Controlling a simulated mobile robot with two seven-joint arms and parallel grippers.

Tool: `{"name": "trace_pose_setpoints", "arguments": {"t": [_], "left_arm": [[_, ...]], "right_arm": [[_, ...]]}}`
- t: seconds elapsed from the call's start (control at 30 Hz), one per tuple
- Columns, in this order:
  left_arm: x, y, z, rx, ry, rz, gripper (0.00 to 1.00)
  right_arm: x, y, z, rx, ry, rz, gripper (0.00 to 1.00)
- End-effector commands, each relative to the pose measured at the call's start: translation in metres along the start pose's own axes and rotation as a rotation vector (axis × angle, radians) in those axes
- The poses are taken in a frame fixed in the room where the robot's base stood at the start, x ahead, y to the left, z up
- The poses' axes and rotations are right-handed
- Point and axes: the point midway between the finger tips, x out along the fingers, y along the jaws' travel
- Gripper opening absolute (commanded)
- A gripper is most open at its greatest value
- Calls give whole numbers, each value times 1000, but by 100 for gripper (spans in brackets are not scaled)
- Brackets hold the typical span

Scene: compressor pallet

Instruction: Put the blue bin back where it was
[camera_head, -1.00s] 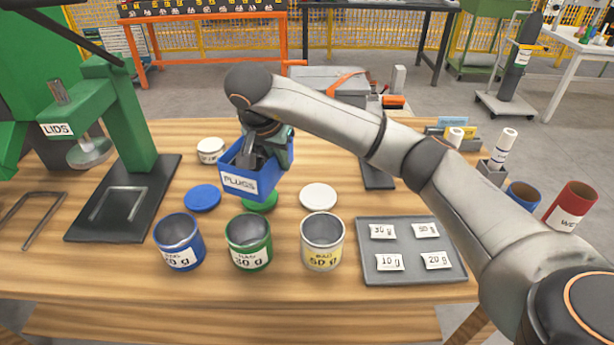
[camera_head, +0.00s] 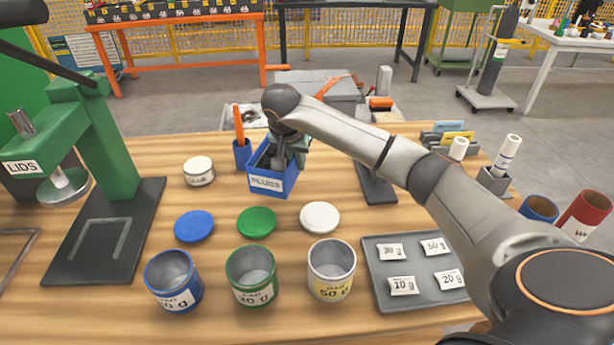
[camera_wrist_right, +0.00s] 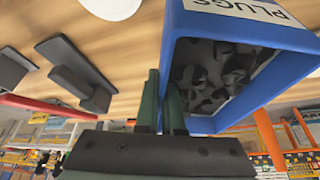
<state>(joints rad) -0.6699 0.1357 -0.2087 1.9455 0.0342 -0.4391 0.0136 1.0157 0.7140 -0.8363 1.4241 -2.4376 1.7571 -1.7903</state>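The blue bin (camera_head: 267,184), labelled PLUGS, is at the back middle of the wooden table, behind the green lid. It looks upright; whether its base touches the table I cannot tell. My right gripper (camera_head: 284,160) is at its right rim. In the right wrist view the bin (camera_wrist_right: 245,32) holds dark plugs, and the gripper's two fingers (camera_wrist_right: 162,108) are close together with the bin's side wall between them. My left gripper is not in view.
A blue cup (camera_head: 242,154) with an orange-handled tool stands close left of the bin. A white-lidded jar (camera_head: 199,171) is farther left. Blue (camera_head: 194,226), green (camera_head: 257,222) and white (camera_head: 320,217) lids lie in front, then three cans. A dark plate (camera_head: 375,184) lies to the right.

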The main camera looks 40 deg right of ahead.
Motion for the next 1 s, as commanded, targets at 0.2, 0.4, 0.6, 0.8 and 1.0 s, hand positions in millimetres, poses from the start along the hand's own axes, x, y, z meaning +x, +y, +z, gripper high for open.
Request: {"name": "trace_pose_setpoints", "arguments": {"t": [0.2,0.4,0.6,0.8,1.0], "left_arm": [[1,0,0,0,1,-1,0],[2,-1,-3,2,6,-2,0],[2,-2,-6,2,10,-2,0],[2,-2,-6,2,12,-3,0],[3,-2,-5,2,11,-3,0]], "right_arm": [[28,9,-9,3,2,-4,0],[50,14,-8,1,-2,-1,0],[69,13,-1,2,1,-5,0],[70,13,-1,2,4,-5,0],[73,13,1,2,2,-3,9]]}}
